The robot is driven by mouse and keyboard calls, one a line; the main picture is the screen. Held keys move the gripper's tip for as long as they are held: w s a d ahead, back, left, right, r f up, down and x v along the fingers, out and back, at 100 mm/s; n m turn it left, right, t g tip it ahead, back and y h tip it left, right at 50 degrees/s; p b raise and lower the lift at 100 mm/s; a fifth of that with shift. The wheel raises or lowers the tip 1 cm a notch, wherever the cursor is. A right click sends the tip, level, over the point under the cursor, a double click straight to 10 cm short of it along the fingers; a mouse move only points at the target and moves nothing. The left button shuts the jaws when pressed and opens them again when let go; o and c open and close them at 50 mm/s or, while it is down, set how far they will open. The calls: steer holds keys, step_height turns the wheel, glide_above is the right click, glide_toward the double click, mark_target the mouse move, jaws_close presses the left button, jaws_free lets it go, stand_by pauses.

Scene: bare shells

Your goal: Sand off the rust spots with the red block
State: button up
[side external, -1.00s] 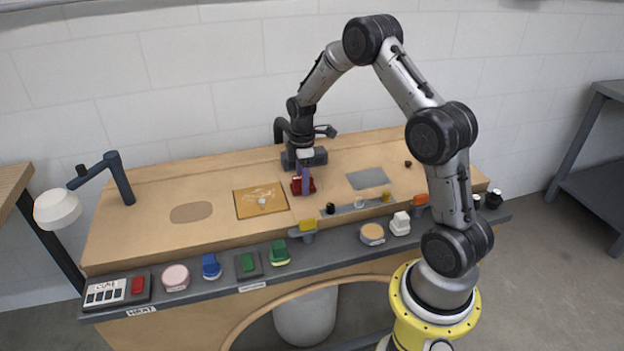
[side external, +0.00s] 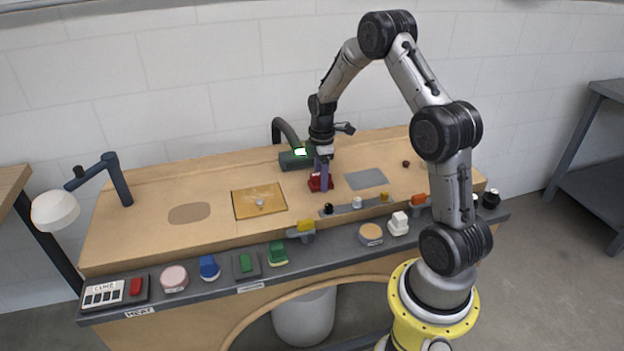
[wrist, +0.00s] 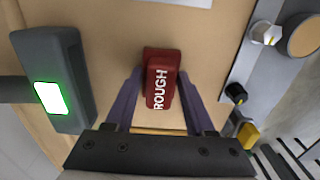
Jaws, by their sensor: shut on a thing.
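The red block (side external: 318,182), marked ROUGH, is between my gripper's purple fingers (side external: 323,176). It also shows in the wrist view (wrist: 159,84), with a finger on each side. My gripper (wrist: 160,100) is shut on it. The block is at or just above the wooden bench top; I cannot tell if it touches. A grey flat plate (side external: 366,179) lies to its right. An orange plate (side external: 259,203) with pale scratch-like marks and a small light knob lies to its left. I cannot make out clear rust spots on either plate.
A dark device with a lit green panel (side external: 301,152) stands close behind and left of the block. A grey strip with small knobs (side external: 357,203) lies in front. Several coloured buttons and blocks line the front ledge (side external: 220,287). A lamp (side external: 121,180) stands at the left.

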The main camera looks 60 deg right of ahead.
mark_target(296, 193)
steer(key=shift+s+d, duration=1.15)
steer(key=shift+s, duration=0.05)
steer(key=shift+s+a, duration=0.15)
steer(key=shift+s, duration=0.1)
steer(key=shift+w+a, duration=0.1)
steer(key=shift+a, duration=0.25)
steer(key=shift+w+a, duration=3.55)
steer(key=shift+w, duration=0.1)
steer(key=shift+s+d, duration=3.85)
steer(key=shift+s, duration=0.05)
step_height(296, 193, up, 8)
steer(key=shift+w+a, duration=0.1)
